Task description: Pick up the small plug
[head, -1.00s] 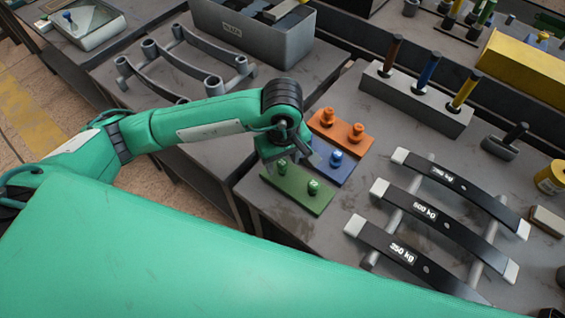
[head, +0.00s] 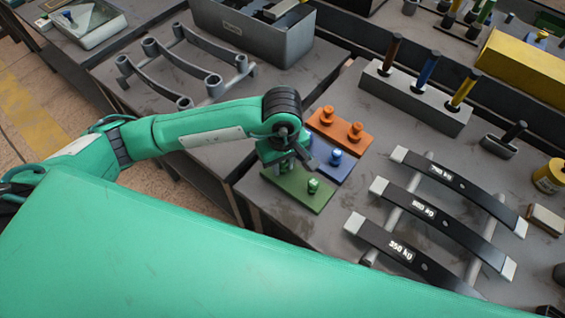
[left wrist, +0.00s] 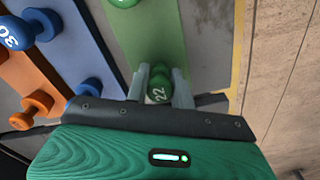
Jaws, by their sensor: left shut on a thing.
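My left gripper (head: 285,172) is over the near-left end of the green board (head: 300,196). In the left wrist view its fingers (left wrist: 160,95) are shut on a green plug (left wrist: 158,86) marked 22. Whether this plug still touches the board, I cannot tell. Another green plug (head: 313,186) stands on the same board to the right, clear of the gripper. The right gripper is not in view.
A blue board (head: 345,172) with a blue plug (head: 336,157) and an orange board (head: 350,140) with two orange plugs lie just behind. The table edge is close on the left.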

